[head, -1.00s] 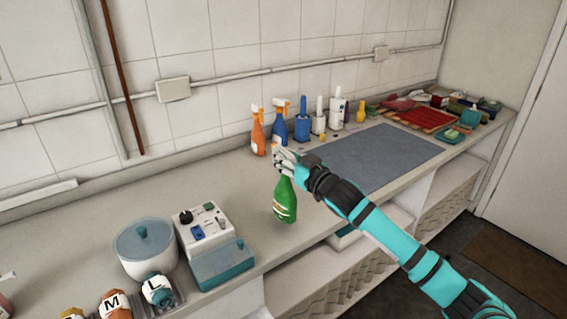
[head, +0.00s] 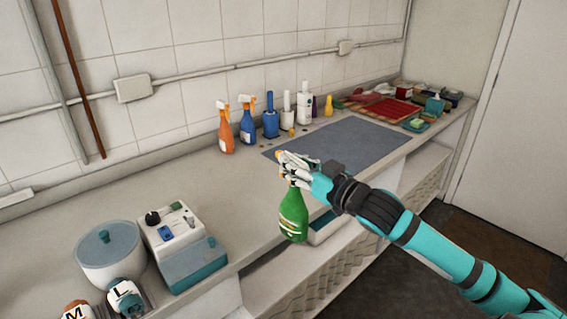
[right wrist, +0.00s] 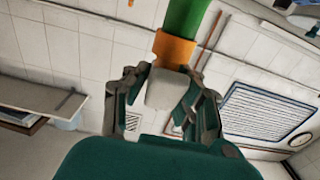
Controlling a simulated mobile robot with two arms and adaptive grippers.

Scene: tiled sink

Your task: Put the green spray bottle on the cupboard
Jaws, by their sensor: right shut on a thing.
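The green spray bottle (head: 294,216) hangs upright from my right gripper (head: 290,165), which is shut on its top. In the head view the bottle shows in front of the counter's front edge, near the blue-grey mat. In the right wrist view the fingers (right wrist: 165,92) close around the white spray head, with the orange collar (right wrist: 174,48) and part of the green body (right wrist: 186,17) beyond it. No cupboard can be told for certain; open shelving (head: 300,270) lies under the counter. My left gripper is not in view.
The counter (head: 200,190) carries an orange spray bottle (head: 226,128), a blue spray bottle (head: 247,122) and several other bottles along the wall. A grey-white device (head: 180,245) and a lidded pot (head: 108,255) stand at front left. The blue-grey mat (head: 345,145) is bare.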

